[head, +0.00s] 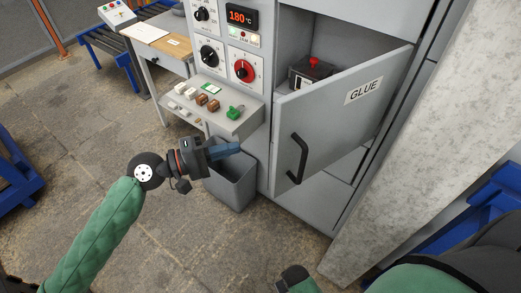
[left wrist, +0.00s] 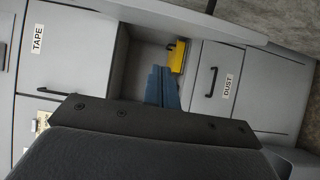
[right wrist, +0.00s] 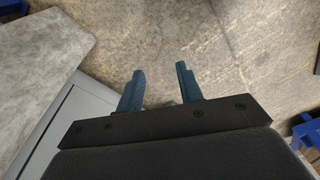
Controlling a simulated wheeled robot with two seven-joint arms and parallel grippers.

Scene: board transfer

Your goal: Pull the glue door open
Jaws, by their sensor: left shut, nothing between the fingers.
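The glue door (head: 335,115), a grey panel with a GLUE label (head: 363,90) and a black bar handle (head: 297,158), stands ajar, swung out from the grey cabinet. Behind it, a dark box with a red knob (head: 313,66) shows in the compartment. My left gripper (head: 238,148) is to the left of the door, apart from the handle, with its blue fingers shut and empty; they also show in the left wrist view (left wrist: 162,80). My right gripper (right wrist: 160,70) is open and empty over the floor in the right wrist view.
A grey bin (head: 232,185) stands under the left gripper in the picture. A ledge (head: 225,120) with several small switches juts from the cabinet. A concrete pillar (head: 430,150) stands at the right. In the left wrist view, a yellow object (left wrist: 177,56) sits in an open compartment.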

